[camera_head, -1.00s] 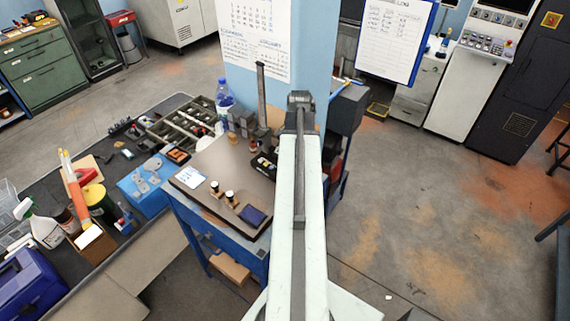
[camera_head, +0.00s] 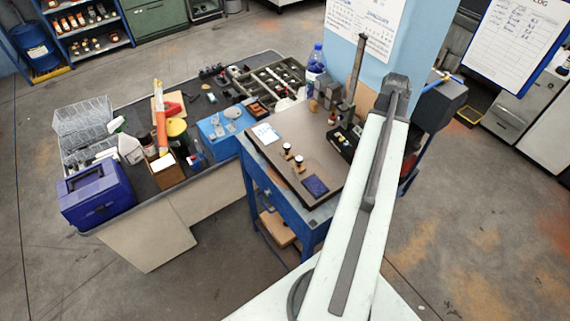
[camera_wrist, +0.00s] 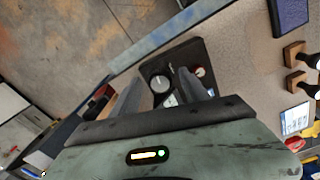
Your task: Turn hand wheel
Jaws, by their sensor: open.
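I cannot tell for sure which part is the hand wheel. My gripper (camera_wrist: 159,74) is open, its two grey fingers pointing toward the device and nothing seen held between them. The round part shows between the fingers; I cannot tell the height gap. In the head view the black device (camera_head: 343,146) sits at the bench's right side, left of my arm, which hides the gripper.
The blue bench (camera_head: 262,180) carries stamp-like wooden pieces (camera_head: 299,162), a dark blue pad (camera_head: 315,185) and a white card (camera_head: 265,133). A bottle (camera_head: 316,62) and a blue column (camera_head: 425,40) stand behind.

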